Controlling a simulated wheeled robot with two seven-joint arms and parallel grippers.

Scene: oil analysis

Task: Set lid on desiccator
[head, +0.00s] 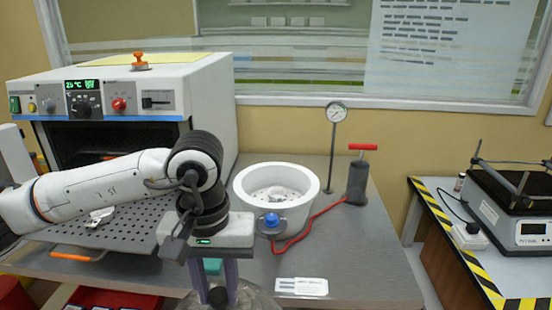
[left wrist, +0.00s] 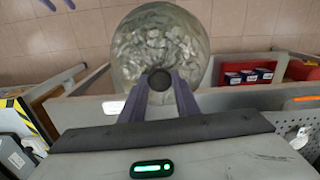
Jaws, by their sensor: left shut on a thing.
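The desiccator (head: 306,186) is a white round bowl standing open on the grey bench, with a blue knob (head: 271,221) on its front. The lid (head: 262,301) is a clear glass dome with a dark knob, cut off by the bottom edge of the head view. In the left wrist view the whole lid (left wrist: 160,28) shows, over the floor beyond the bench front. My left gripper (head: 217,292) is shut on the lid's dark knob; its fingers also show in the left wrist view (left wrist: 159,88). The lid hangs in front of and below the desiccator.
A white oven (head: 205,95) with an open front and perforated shelf stands at left. A red hose (head: 318,219) joins the desiccator to a hand pump (head: 356,182). A gauge (head: 336,114) stands behind. A white label (head: 301,287) lies at the bench front.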

